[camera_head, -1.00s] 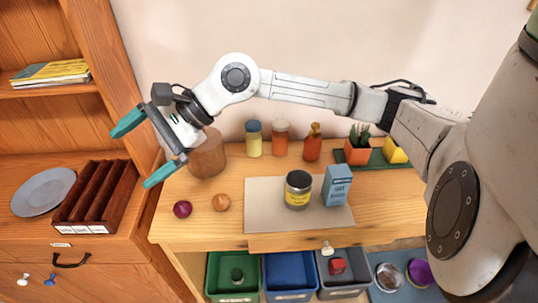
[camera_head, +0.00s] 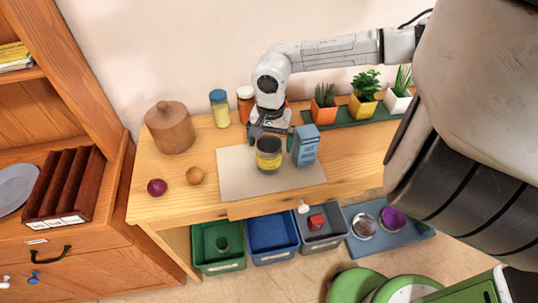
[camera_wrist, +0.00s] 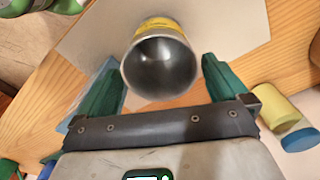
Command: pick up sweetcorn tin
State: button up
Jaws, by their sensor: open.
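The sweetcorn tin (camera_head: 268,158) is a grey metal can with a yellow label, standing upright on a pale mat (camera_head: 232,176) on the wooden counter. In the wrist view the tin (camera_wrist: 160,62) shows its dark, hollow-looking end, between and a little beyond my fingertips. The wrist view shows my open gripper (camera_wrist: 166,70) with one finger on each side of the tin and gaps between. The left finger there is close to the blue carton.
A blue carton (camera_head: 306,146) stands just right of the tin. Jars (camera_head: 219,108), a wooden canister (camera_head: 169,127) and potted plants (camera_head: 364,92) line the back. A red onion (camera_head: 157,187) and a brown onion (camera_head: 195,176) lie left. Bins (camera_head: 218,245) sit below.

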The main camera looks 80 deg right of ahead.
jog(key=shift+w+a+f+p, duration=0.1)
jog(key=shift+f+p, duration=0.9)
jog(key=shift+f, duration=1.7)
jog(key=c, duration=1)
jog(key=shift+r, duration=0.1)
